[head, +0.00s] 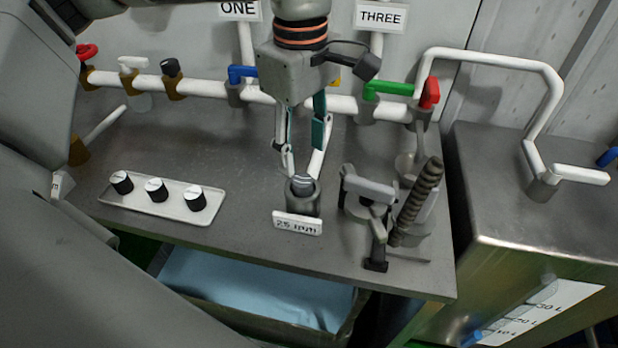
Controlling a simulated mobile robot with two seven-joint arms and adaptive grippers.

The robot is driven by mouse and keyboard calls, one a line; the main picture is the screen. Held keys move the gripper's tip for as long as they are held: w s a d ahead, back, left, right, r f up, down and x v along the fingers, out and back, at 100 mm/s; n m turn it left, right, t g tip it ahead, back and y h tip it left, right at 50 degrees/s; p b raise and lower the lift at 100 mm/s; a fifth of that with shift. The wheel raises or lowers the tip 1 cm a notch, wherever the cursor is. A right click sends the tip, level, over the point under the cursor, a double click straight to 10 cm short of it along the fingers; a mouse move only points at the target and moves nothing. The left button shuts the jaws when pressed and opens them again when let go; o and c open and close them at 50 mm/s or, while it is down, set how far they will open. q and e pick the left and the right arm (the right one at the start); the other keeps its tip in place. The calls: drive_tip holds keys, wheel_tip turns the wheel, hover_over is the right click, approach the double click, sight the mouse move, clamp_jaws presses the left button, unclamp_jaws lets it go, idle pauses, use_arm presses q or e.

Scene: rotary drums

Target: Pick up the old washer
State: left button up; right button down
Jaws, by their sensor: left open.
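My left gripper (304,168) is open and points down, its fingertips close above a short dark grey cylinder (303,203) on the metal bench. A rounded grey top shows between the fingertips; I cannot tell whether they touch it. A white label reading about "25 rpm" (297,223) is in front of the cylinder. I cannot make out the old washer with certainty; it may be too small or hidden by the gripper. My right gripper is not in view.
A clamp-like device with a ribbed dark handle (419,200) stands close right of the gripper. A plate with three black knobs (160,201) lies left. White pipes with coloured valve handles run behind. A steel tank (540,235) stands right. A blue-lined bin (255,288) is below the bench.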

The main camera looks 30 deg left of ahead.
sight(302, 180)
use_arm(q)
drive_tip(key=shift+s+f, duration=0.4)
drive_tip(key=shift+f, duration=0.3)
drive_tip(key=f, duration=0.5)
drive_tip(key=shift+w+a, duration=0.15)
drive_tip(key=shift+w, duration=0.25)
drive_tip(key=c, duration=1.1)
